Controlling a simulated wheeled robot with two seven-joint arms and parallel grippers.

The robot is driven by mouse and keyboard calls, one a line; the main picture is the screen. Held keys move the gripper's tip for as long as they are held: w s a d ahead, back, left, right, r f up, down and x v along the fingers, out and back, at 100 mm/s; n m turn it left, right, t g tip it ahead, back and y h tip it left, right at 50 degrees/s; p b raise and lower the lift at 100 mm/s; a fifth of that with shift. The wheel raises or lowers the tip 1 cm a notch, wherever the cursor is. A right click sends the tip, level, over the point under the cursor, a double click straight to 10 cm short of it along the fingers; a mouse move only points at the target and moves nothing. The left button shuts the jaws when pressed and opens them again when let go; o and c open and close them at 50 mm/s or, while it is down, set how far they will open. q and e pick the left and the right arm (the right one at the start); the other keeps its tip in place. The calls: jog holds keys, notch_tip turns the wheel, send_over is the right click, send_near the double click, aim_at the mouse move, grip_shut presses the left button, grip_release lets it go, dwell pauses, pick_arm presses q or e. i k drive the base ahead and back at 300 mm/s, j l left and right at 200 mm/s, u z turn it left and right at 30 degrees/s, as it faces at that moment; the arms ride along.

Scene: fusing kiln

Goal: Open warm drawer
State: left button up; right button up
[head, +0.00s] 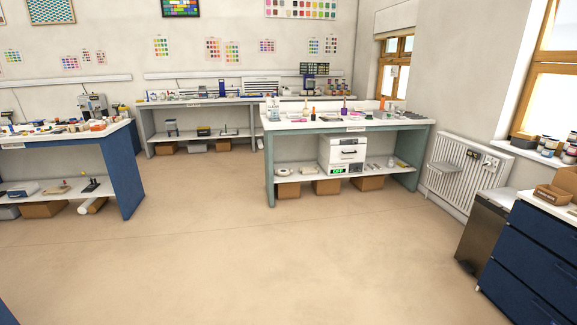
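A small white box-shaped unit (342,150) with a dark handle on its front stands on the lower shelf of the green-framed table, near the middle of the head view. A lit green display shows low on its front, and its front looks closed. A blue drawer cabinet (532,262) stands at the right edge, its drawers shut. No label tells me which is the warm drawer. Neither of my grippers is in view.
The green-framed table (352,124) has small items on top and cardboard boxes beneath. A blue-sided bench (124,172) stands left. A steel bin (483,230) and a radiator (462,178) are at right. Open floor (250,255) fills the foreground.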

aim_at(339, 153)
jog(key=i+l+z, duration=0.2)
jog(key=i, duration=0.4)
jog(key=i+l+z, duration=0.25)
jog(key=i, duration=0.35)
jog(key=i+l+z, duration=0.2)
jog(key=i, duration=0.45)
jog(key=i+j+z, duration=0.2)
jog(key=i, duration=0.45)
jog(key=i+z, duration=0.25)
jog(key=i, duration=0.35)
jog(key=i+j+z, duration=0.2)
jog(key=i, duration=0.45)
